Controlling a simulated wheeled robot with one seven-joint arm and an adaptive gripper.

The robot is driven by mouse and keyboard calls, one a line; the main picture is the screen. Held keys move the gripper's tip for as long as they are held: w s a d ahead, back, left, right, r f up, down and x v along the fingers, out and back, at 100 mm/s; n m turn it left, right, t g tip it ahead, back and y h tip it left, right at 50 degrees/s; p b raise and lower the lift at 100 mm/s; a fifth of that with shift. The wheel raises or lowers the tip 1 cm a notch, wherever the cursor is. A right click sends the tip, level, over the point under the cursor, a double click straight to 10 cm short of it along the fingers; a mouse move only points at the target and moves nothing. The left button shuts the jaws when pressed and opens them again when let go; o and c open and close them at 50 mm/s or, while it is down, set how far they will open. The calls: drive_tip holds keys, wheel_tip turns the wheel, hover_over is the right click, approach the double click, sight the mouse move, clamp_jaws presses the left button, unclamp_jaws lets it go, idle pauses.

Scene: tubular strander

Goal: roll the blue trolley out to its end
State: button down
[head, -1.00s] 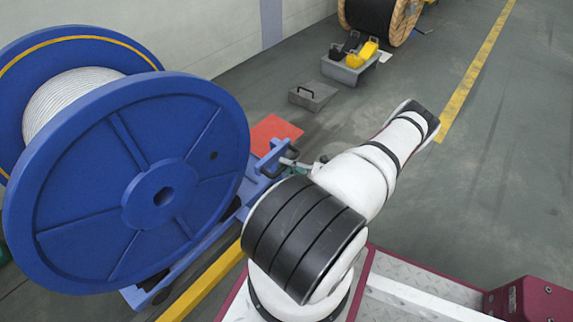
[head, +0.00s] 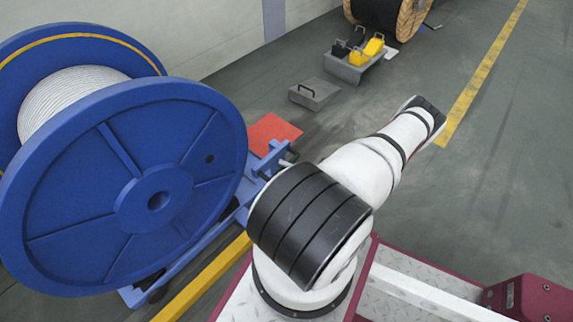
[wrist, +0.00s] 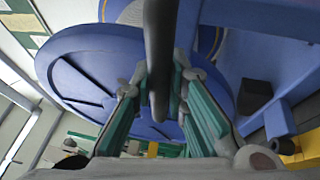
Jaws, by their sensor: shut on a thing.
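The blue trolley (head: 262,168) is a low frame on the floor at the left of the head view. It carries a large blue reel (head: 85,235) wound with white cable. Its far end lies at a red floor plate (head: 273,129). In the wrist view my gripper (wrist: 160,85) has its green fingers on both sides of a dark upright bar (wrist: 159,50), which appears to be the trolley's handle, and is shut on it. The blue reel fills the background there.
Beyond the red plate are a grey block with a handle (head: 314,94), a grey tray (head: 352,67) with yellow and black pieces, and a wooden cable drum (head: 408,17). The floor at the right is open.

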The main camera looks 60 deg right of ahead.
drive_tip(key=c, duration=1.6)
unclamp_jaws()
drive_tip(key=shift+o, duration=0.2)
drive_tip(key=shift+s, duration=0.1)
drive_tip(key=v, duration=1.2)
drive_tip(key=shift+d, duration=0.1)
